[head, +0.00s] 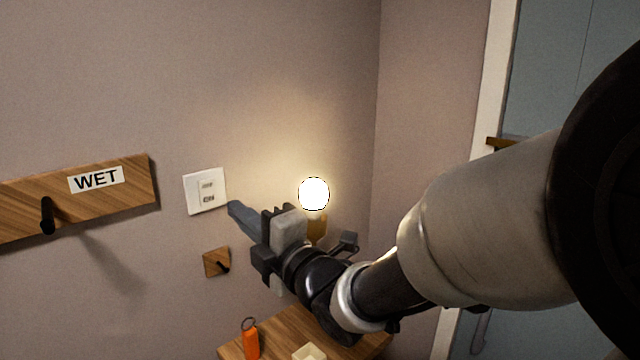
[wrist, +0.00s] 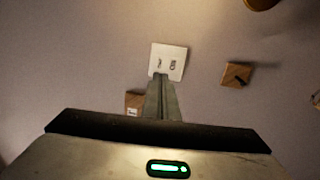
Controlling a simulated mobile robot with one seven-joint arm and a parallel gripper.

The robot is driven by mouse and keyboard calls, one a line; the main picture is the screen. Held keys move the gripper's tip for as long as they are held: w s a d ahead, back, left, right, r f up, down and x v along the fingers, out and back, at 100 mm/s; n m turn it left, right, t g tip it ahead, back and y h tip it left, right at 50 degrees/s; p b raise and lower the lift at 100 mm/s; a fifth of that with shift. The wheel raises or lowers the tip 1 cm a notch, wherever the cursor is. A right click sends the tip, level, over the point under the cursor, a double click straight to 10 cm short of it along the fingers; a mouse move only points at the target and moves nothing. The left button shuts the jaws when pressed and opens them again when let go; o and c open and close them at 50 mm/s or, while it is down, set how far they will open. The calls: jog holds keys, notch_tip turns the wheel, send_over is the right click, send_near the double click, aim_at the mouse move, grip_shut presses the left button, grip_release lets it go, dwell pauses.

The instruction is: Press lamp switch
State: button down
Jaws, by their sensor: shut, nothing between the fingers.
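The round lamp (head: 314,194) glows bright on the wall to the right, partly above my wrist.
A wooden board labelled "WET" (head: 75,198) with a black peg is on the wall at left. A small wooden hook block (head: 216,262) is below the switch. A wooden shelf (head: 290,332) holds an orange object (head: 250,340) and a pale container (head: 309,352).

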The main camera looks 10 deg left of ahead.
aim_at(208, 185)
jog(key=p+x, duration=0.2)
jog(key=x, duration=0.7)
jog(key=shift+w+a, duration=0.1)
jog(key=shift+a, duration=0.1)
jog(key=shift+w+a+f+b, duration=0.1)
jog(key=shift+f+b, duration=0.05)
jog(key=shift+b, duration=0.6)
jog(key=shift+r+p, duration=0.25)
jog(key=shift+p, duration=0.1)
